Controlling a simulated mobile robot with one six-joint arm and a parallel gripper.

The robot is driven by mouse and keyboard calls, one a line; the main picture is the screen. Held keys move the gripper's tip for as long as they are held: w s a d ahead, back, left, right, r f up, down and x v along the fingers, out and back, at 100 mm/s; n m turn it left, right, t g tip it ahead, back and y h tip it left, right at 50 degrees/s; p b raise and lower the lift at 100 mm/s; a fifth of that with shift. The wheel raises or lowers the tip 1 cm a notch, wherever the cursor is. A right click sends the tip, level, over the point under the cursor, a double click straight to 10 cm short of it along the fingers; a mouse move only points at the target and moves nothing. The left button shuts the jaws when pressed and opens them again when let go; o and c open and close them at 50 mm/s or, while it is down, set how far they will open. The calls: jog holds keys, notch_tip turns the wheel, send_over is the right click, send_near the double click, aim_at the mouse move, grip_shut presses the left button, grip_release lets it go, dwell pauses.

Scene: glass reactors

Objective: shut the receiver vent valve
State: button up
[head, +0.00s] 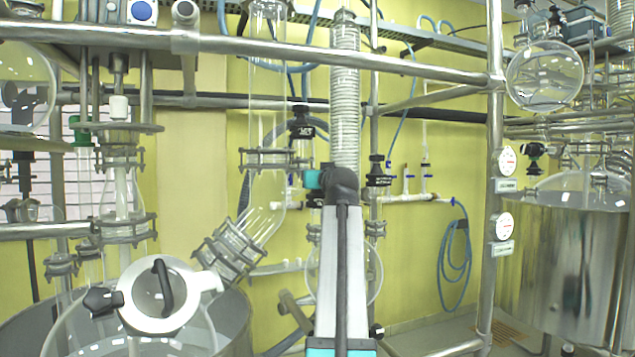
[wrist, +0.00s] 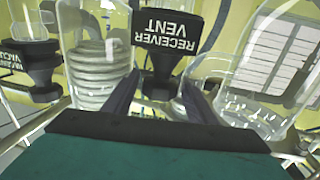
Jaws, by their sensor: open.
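The receiver vent valve (wrist: 160,78) is a black knob with a black label plate reading "RECEIVER VENT", upside down in the wrist view. In the head view the valve (head: 302,130) seems to be the black one left of the coiled condenser. My gripper (wrist: 161,84) is open, with one dark finger on each side of the valve's narrower part. I cannot tell whether the fingers touch it. In the head view my arm hides the fingers. The handle's exact angle is hard to make out.
A similar black valve labelled vacuum (wrist: 38,60) stands left in the wrist view. The coiled glass condenser (wrist: 100,60) is close beside the vent valve. Clear glassware (wrist: 250,95) stands on the right. A steel rail (head: 350,55) crosses above my arm.

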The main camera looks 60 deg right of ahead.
jog(key=shift+d+f+n+t+y+b, duration=0.1)
jog(key=shift+n+t+y+b, duration=0.25)
jog(key=shift+b, duration=0.35)
jog(key=shift+y+b, duration=0.25)
jog(key=shift+b, duration=0.1)
jog(key=n+t+y+b, duration=0.1)
jog(key=n+y+b, duration=0.1)
jog(key=b, duration=0.1)
jog(key=shift+t, duration=0.35)
jog(key=n+t+y+b, duration=0.1)
jog(key=n+y+b, duration=0.1)
jog(key=y+b, duration=0.1)
jog(key=shift+s+t+b, duration=0.1)
jog(key=shift+t+b, duration=0.3)
jog(key=shift+b, duration=0.1)
jog(key=shift+n+y+b, duration=0.5)
jog(key=shift+n+y, duration=0.05)
jog(key=shift+y, duration=0.25)
jog(key=shift+r+n+t+y, duration=0.25)
jog(key=shift+n+y, duration=0.25)
jog(key=shift+y, duration=0.3)
jog(key=shift+f+y, duration=0.1)
jog(key=shift+y, duration=0.2)
jog(key=shift+a, duration=0.2)
